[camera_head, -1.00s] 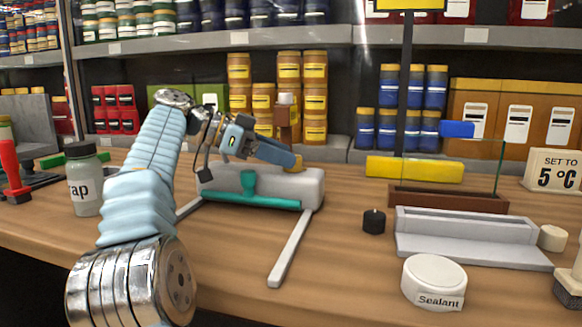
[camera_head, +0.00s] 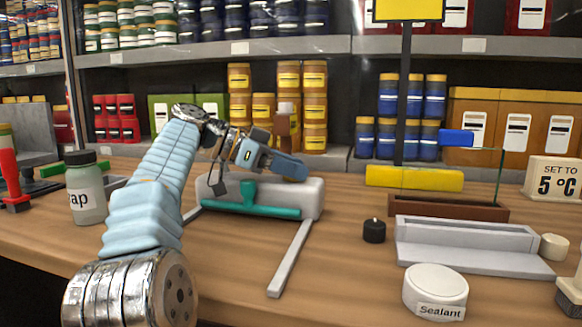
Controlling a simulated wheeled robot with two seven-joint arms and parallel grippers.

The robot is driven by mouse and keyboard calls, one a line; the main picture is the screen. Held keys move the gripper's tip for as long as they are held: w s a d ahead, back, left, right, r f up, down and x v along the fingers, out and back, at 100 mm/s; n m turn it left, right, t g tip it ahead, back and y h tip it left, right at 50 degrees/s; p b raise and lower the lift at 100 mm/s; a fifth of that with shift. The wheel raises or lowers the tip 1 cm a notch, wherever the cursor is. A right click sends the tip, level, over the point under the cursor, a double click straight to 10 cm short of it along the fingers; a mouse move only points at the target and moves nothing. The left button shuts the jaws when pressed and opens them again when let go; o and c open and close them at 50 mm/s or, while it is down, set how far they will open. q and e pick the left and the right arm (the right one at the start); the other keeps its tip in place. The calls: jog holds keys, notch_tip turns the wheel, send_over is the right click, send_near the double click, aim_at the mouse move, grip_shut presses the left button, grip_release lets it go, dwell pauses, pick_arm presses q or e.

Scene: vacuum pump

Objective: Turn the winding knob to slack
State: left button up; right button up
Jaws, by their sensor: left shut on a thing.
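The grey pump body (camera_head: 311,196) stands on the bench with a teal bar and a small teal upright (camera_head: 249,193) along its front. Two grey legs reach out over the bench. My left gripper (camera_head: 297,170) is over the top right of the pump body, its fingers pointing right and slightly down. It is shut on the winding knob, which its fingers hide from this side. A brown post with a pale cap (camera_head: 285,118) stands just behind the gripper. My right gripper is not in view.
A Sealant tub (camera_head: 435,288), a black candle-like piece (camera_head: 374,231) and a grey stepped block (camera_head: 470,245) stand to the right. A labelled jar (camera_head: 87,190) stands at left. Shelves with tins are behind.

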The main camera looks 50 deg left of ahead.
pick_arm(q)
jog(key=shift+s+d+f+n+t+y+b, duration=0.15)
jog(key=shift+n+t+y+b, duration=0.25)
jog(key=shift+n+y+b, duration=0.4)
jog(key=shift+w+a+f+n+t+y+b, duration=0.1)
jog(key=shift+n+t+y+b, duration=0.4)
jog(key=shift+b, duration=0.5)
jog(key=shift+d+r+n+y+b, duration=0.1)
jog(key=shift+n+y+b, duration=0.5)
jog(key=shift+n+y, duration=0.45)
jog(key=shift+r+n+t+y, duration=0.1)
jog(key=shift+n+t+y, duration=0.2)
jog(key=shift+n+y, duration=0.7)
jog(key=shift+r+n+y, duration=0.1)
jog(key=shift+n+y, duration=0.65)
jog(key=shift+y, duration=0.4)
jog(key=n+g+y, duration=0.1)
jog(key=n+y, duration=0.1)
jog(key=y, duration=0.1)
jog(key=shift+r+n+p, duration=0.1)
jog(key=shift+n+p, duration=0.25)
jog(key=shift+n, duration=0.05)
jog(key=n+g+y+p, duration=0.1)
jog(key=n+y, duration=0.2)
jog(key=shift+g+p, duration=0.3)
jog(key=shift+n+g+y+p, duration=0.35)
jog(key=shift+n+g+y, duration=0.25)
jog(key=shift+n+y, duration=0.25)
